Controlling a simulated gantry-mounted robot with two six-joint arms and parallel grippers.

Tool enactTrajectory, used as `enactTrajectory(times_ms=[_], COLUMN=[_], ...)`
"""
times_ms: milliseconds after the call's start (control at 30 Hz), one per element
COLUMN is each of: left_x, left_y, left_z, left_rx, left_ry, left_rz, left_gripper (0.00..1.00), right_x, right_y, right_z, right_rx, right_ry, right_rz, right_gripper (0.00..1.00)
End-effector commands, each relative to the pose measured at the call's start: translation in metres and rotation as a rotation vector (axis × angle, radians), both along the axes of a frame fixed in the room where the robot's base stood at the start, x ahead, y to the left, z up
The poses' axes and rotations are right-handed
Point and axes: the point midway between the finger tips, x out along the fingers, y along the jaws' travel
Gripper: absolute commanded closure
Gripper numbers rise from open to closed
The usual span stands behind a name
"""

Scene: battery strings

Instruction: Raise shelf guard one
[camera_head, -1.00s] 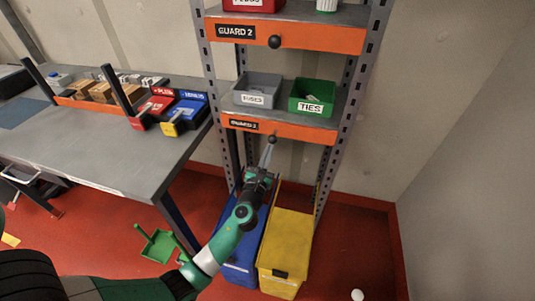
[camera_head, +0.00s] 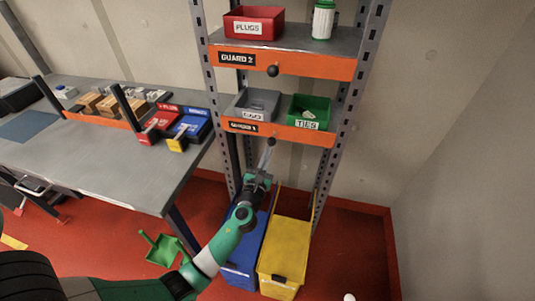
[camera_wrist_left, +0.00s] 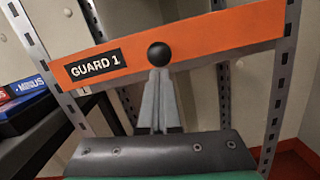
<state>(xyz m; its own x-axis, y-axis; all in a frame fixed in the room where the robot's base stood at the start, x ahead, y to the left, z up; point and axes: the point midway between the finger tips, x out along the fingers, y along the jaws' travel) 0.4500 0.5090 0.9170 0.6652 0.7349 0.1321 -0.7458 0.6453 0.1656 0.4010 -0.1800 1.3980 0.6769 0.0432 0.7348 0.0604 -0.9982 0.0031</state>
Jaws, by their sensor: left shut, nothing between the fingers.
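Shelf guard one is an orange bar (camera_head: 300,133) labelled GUARD 1 across the front of the lower shelf. It also fills the upper part of the left wrist view (camera_wrist_left: 215,33). It has a round black knob (camera_wrist_left: 158,54) on its lower middle. My left gripper (camera_head: 269,152) is below the guard in the head view. Its fingers (camera_wrist_left: 159,74) are shut with nothing between them, tips directly under the knob, seeming to touch it. The bar sits close against the lower fronts of the bins. My right gripper is not in view.
A second orange guard (camera_head: 310,66) crosses the shelf above, with a red PLUGS bin (camera_head: 254,23). A grey bin (camera_head: 257,102) and green TIES bin (camera_head: 309,110) stand behind guard one. Blue and yellow (camera_head: 286,247) bins stand below. A workbench (camera_head: 110,160) is at left.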

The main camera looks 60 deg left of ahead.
Motion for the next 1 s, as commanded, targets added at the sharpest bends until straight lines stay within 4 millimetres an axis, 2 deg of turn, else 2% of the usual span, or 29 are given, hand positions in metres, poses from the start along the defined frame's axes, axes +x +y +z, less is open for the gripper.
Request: enactTrajectory(times_ms=[67, 167, 333, 367, 400, 700, 1000], left_x=[0.0, -0.001, -0.004, -0.01, -0.017, -0.06, -0.07], left_y=[0.0, -0.001, -0.004, -0.012, -0.02, -0.066, -0.076], left_z=[-0.002, -0.015, -0.053, -0.041, -0.041, -0.051, -0.053], left_rx=[0.002, 0.002, 0.0, 0.0, 0.0, -0.002, -0.001], left_ry=[-0.004, -0.002, 0.001, 0.002, 0.004, 0.002, 0.001], left_rz=[0.0, -0.002, -0.007, -0.009, -0.01, -0.01, -0.006], left_gripper=[1.0, 1.0, 1.0, 1.0, 1.0, 1.0, 1.0], right_x=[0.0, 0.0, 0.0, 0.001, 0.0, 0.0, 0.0], right_y=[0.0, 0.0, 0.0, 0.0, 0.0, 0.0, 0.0], right_z=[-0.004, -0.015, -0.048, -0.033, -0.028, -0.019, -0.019], right_rx=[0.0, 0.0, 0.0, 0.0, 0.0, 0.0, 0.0], right_ry=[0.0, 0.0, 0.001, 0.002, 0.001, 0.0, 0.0], right_rz=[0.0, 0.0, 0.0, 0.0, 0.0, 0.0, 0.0], right_gripper=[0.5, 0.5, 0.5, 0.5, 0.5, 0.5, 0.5])
